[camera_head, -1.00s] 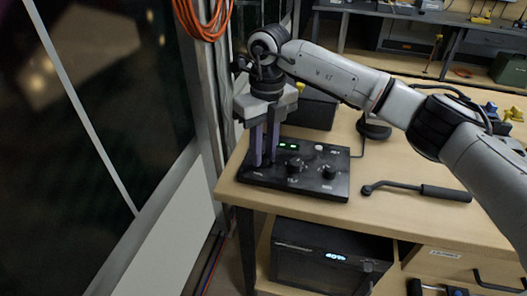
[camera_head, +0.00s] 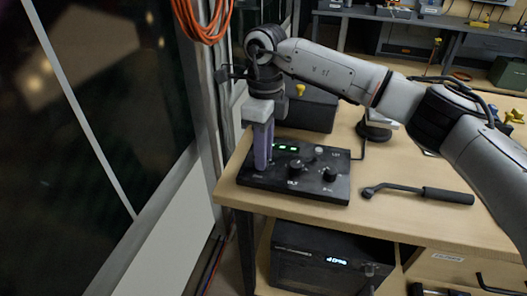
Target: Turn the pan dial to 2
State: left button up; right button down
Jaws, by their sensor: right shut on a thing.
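A black control box (camera_head: 300,182) lies on the left end of the wooden table. Two round black dials, a middle dial (camera_head: 295,166) and a right dial (camera_head: 330,174), stand on it, with small blurred labels. My right gripper (camera_head: 263,163) points straight down over the box's left part, its purple fingers nearly in line in this view. It is shut on the leftmost dial, taken to be the pan dial. The fingers hide that dial and its pointer, so its setting cannot be read. A green lit display (camera_head: 286,148) shows behind the fingers. My left gripper is out of view.
A black lever with a thick grip (camera_head: 430,193) lies right of the box. A dark case (camera_head: 308,108) stands behind it. A black device with a lit display (camera_head: 325,262) sits under the tabletop. A glass wall is close on the left.

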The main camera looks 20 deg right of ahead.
dwell(0.3)
jog(key=c, duration=1.5)
grip_release()
jog(key=shift+r, duration=0.1)
jog(key=r, duration=1)
jog(key=shift+w+d+r+b, duration=0.1)
jog(key=shift+w+d+b, duration=0.1)
jog(key=shift+b, duration=0.15)
